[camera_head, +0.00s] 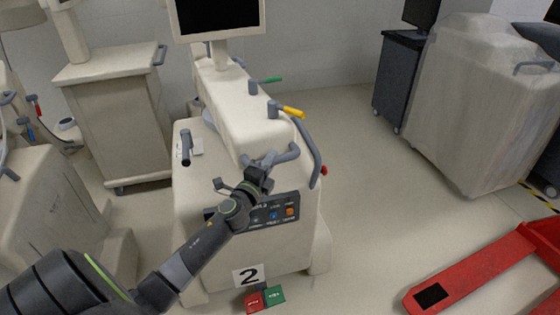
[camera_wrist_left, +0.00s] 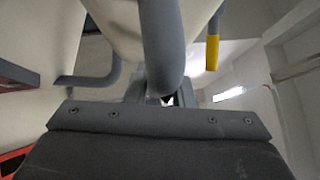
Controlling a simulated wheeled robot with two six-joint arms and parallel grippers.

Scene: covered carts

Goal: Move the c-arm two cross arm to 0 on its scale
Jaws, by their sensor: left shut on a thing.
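C-arm two (camera_head: 192,232) is a cream cart with a "2" label low on its front. Its cross arm (camera_head: 228,112) is the long cream beam on top, pointing toward me. A grey bar handle (camera_head: 286,157) sits at the beam's near end. My left gripper (camera_head: 262,168) is at this handle and shut on it. My right gripper is not in view.
A yellow lever (camera_head: 292,111) and a green lever (camera_head: 270,80) stick out from the beam. A control panel (camera_head: 262,213) lies below my left gripper. Red and green pedals (camera_head: 264,298) are on the floor. A red pallet jack (camera_head: 470,268) stands right; open floor lies between.

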